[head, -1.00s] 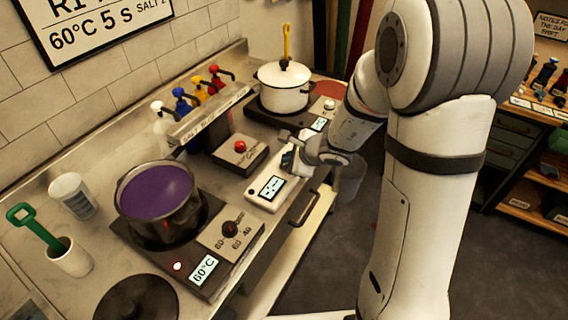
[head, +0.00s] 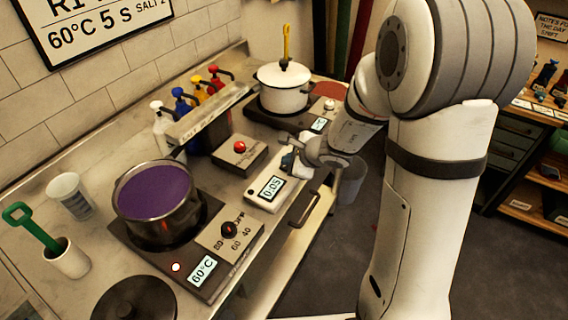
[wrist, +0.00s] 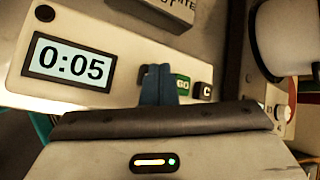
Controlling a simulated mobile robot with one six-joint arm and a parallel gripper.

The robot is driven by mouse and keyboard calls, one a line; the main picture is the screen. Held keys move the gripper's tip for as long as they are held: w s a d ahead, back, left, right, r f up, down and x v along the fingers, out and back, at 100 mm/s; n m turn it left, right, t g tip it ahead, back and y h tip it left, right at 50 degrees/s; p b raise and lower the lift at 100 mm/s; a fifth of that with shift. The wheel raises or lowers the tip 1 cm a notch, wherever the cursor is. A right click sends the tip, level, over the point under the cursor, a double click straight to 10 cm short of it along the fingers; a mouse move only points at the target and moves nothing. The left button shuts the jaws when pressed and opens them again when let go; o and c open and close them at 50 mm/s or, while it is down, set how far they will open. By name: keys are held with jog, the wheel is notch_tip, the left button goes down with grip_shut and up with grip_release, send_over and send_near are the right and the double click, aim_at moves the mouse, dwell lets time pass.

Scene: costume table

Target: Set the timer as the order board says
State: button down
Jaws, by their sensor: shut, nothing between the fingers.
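The timer (head: 271,190) is a white box on the counter's front edge, right of the hot plate. Its display reads 0:05, also clear in the wrist view (wrist: 70,64). In the wrist view, a green button marked GO (wrist: 182,84) and a dark button marked C (wrist: 203,90) show beside my gripper (wrist: 158,75). My gripper's fingers are shut and empty, over the timer's button row; whether they touch it I cannot tell. They hide part of that row. The order board (head: 100,28) on the wall shows 60°C, 5 S and SALT 2; its top is cut off.
A pot of purple liquid (head: 158,200) stands on a hot plate reading 60°C (head: 203,270). A box with a red button (head: 239,147) and several pump bottles (head: 183,105) stand behind the timer. A white lidded pot (head: 284,88) stands further back.

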jog(key=shift+r, duration=0.1)
jog(key=shift+r+p, duration=0.6)
jog(key=shift+r, duration=0.15)
notch_tip(320, 180, up, 5)
jog(key=p, duration=0.3)
jog(key=shift+p, duration=0.4)
dwell(0.4)
